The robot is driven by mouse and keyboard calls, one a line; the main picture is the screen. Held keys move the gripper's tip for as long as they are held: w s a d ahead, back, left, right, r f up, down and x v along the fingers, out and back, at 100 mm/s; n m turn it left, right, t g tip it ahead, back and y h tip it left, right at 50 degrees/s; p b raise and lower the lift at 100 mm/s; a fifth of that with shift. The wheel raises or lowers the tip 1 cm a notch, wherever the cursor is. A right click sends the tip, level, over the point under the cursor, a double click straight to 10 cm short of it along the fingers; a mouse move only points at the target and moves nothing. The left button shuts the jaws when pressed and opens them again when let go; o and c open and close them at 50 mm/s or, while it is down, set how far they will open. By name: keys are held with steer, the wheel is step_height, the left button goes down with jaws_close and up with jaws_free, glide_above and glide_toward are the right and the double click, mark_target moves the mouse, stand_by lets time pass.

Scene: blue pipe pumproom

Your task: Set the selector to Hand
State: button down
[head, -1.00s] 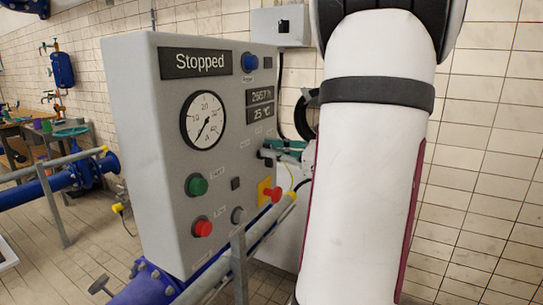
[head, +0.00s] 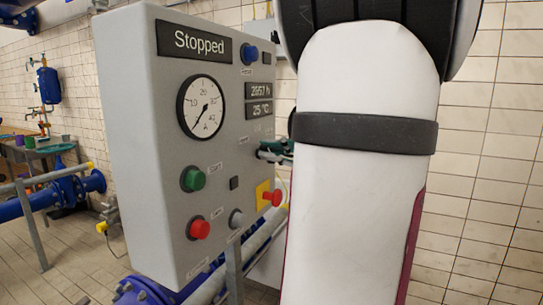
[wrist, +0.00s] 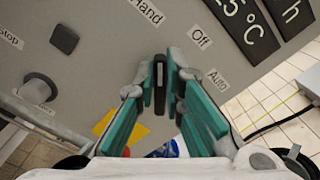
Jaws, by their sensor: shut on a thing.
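The selector (wrist: 160,88) is a dark knob on the grey control panel (head: 125,120). In the wrist view the labels Hand, Off and Auto run left to right above it. My gripper (wrist: 158,72) has its teal fingers on both sides of the knob and is shut on it. The knob's upper end lies below the gap between Hand and Off; I cannot tell exactly which mark it points to. In the head view my gripper (head: 275,150) reaches the panel's right side, and my arm hides part of it. The panel display (head: 193,42) reads "Stopped".
A red mushroom button on a yellow plate (head: 264,195) sits just below my gripper. A green button (head: 193,179), a red button (head: 199,229) and a gauge (head: 202,106) are to the left. A grey railing and blue pipes (head: 145,291) stand close to the panel's base.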

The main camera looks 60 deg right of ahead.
steer(key=shift+w+a, duration=0.1)
steer(key=c, duration=1.7)
jaws_free()
steer(key=s, duration=0.8)
steer(key=s+d, duration=0.1)
steer(key=s, duration=0.3)
